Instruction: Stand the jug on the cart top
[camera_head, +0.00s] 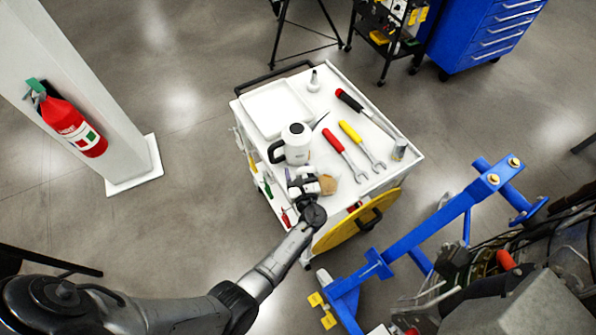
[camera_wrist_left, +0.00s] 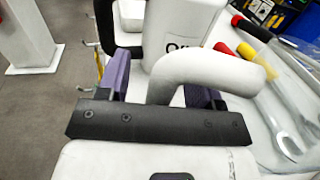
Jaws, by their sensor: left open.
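The white jug (camera_head: 297,146) with a black handle appears upright on the white cart top (camera_head: 277,108), near its left front part. My left gripper (camera_head: 302,176) is open just in front of the jug, over the cart's near edge. In the left wrist view the jug's white body (camera_wrist_left: 182,32) is close ahead of the purple fingers of the left gripper (camera_wrist_left: 160,82). A curved white piece (camera_wrist_left: 225,68) shows between and right of these fingers; I cannot tell whether it belongs to the jug. The jug's base is partly hidden. My right gripper is not in view.
On the cart are red-handled (camera_head: 334,141) and yellow-handled (camera_head: 351,132) wrenches, another red-handled tool (camera_head: 348,99), a small bottle (camera_head: 314,82) and a can (camera_head: 399,149). A tan item (camera_head: 328,185) lies right of my gripper. A blue stand (camera_head: 415,235) is at the right.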

